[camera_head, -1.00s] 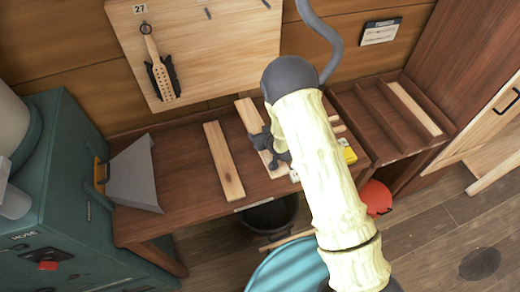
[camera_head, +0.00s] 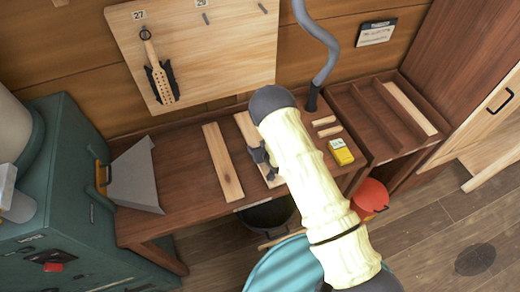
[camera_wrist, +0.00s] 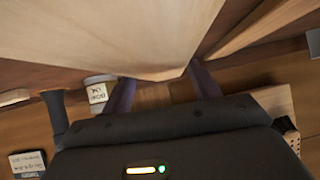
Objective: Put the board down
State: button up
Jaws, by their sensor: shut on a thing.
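A pale wooden board (camera_head: 245,122) is held by my gripper (camera_head: 262,160) over the middle of the dark wooden bench (camera_head: 178,186). In the wrist view the board (camera_wrist: 140,35) fills the top of the picture, between the two fingers of my gripper (camera_wrist: 162,88). My gripper is shut on it. My gripper and arm hide part of the board. I cannot tell whether its underside touches the bench. A second pale board (camera_head: 222,163) lies flat on the bench just to the left, roughly parallel, with a narrow gap between.
A grey metal hopper-like piece (camera_head: 136,176) stands at the bench's left end. A yellow box (camera_head: 341,151) and small wood pieces (camera_head: 326,126) lie to the right. A slotted tray (camera_head: 378,115) is farther right. A panel with a hanging tool (camera_head: 155,68) stands behind.

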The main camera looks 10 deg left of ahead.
jog(key=shift+f+p, duration=0.3)
jog(key=shift+f, duration=0.95)
jog(key=shift+f, duration=0.15)
jog(key=o, duration=1.7)
jog(key=shift+r, duration=0.2)
jog(key=shift+s+d+r, duration=0.25)
jog(key=shift+s+d, duration=0.1)
jog(key=b+v, duration=0.3)
jog(key=v, duration=0.7)
jog(key=shift+s+d+r, duration=0.15)
jog(key=shift+s+r, duration=0.1)
jog(key=shift+r, duration=0.05)
